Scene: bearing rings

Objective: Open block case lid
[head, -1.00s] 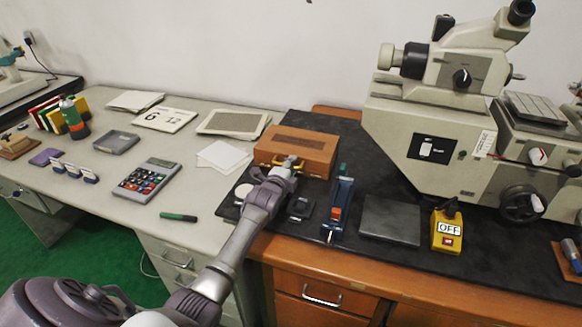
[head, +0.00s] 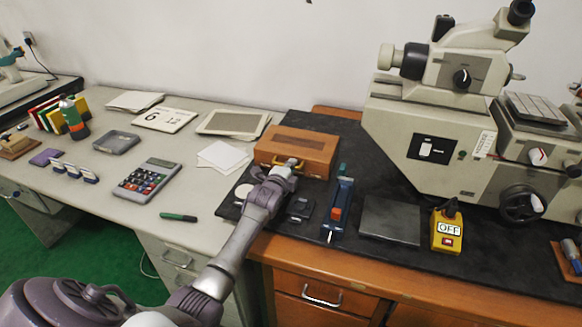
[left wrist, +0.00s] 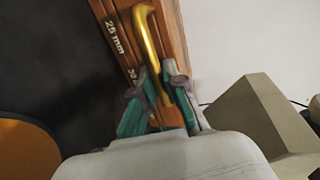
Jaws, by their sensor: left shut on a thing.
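My left gripper (head: 287,165) is at the front of the case. In the left wrist view the teal fingers of this gripper (left wrist: 163,95) are shut around the lower part of the brass handle (left wrist: 150,45). My right gripper is not in view.
A microscope-like machine (head: 450,125) stands right of the case. On the mat are a blue tool (head: 340,205), a dark flat plate (head: 390,220) and a yellow OFF switch box (head: 446,230). Left are papers (head: 222,157) and a calculator (head: 147,180).

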